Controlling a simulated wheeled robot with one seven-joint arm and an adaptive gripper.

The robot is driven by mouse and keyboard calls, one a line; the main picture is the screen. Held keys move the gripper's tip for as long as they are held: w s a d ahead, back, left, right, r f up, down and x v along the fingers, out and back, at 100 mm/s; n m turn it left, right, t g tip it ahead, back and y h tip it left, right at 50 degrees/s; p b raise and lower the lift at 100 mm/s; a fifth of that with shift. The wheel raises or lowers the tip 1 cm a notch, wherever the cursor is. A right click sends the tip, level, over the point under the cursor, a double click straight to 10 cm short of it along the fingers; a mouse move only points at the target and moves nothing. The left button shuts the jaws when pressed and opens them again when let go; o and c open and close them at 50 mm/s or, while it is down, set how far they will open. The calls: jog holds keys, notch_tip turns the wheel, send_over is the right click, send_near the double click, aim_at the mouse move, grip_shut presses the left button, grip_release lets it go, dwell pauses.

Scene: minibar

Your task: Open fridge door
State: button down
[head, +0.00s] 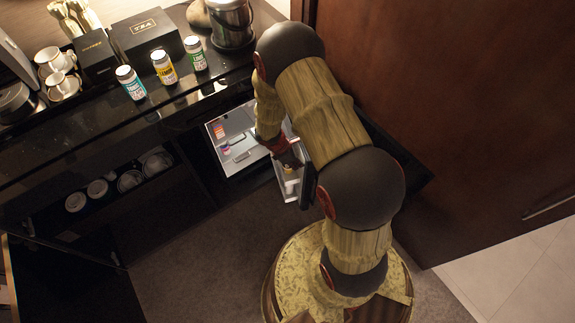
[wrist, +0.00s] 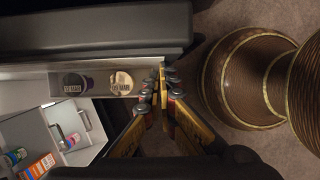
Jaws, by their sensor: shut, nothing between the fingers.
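The fridge (head: 232,150) sits under the dark counter, and its white, lit inside shows to the left of my arm. Its door (head: 307,188) stands open, swung out, with a white inner shelf facing left. In the wrist view the door (wrist: 100,35) is a dark grey panel, with round-topped items on its white inner shelf. My gripper (head: 291,160) is at the door, partly hidden by my arm. In the wrist view my gripper (wrist: 166,78) is shut and empty, with fingertips close by the end of the door shelf. I cannot tell whether they touch it.
Small bottles (wrist: 40,163) stand inside the fridge. Three labelled bottles (head: 163,68), boxes (head: 146,38) and cups (head: 60,85) stand on the counter. A brown wooden panel (head: 450,110) rises at the right. The carpet (head: 190,265) at front left is clear.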

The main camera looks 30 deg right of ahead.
jog(key=s+d+n, duration=0.1)
jog(key=s+d, duration=0.2)
jog(key=d, duration=0.7)
jog(key=shift+n+t+b, duration=0.4)
jog(key=shift+b, duration=0.05)
jog(key=a+r+p, duration=0.1)
jog(key=a+r, duration=0.1)
jog(key=r, duration=0.1)
jog(key=a+r+p, duration=0.2)
jog(key=a+r, duration=0.1)
jog(key=a+r+p, duration=0.2)
jog(key=r, duration=0.1)
jog(key=shift+s+a+r, duration=0.1)
jog(key=shift+s+a, duration=0.05)
jog(key=shift+a, duration=0.1)
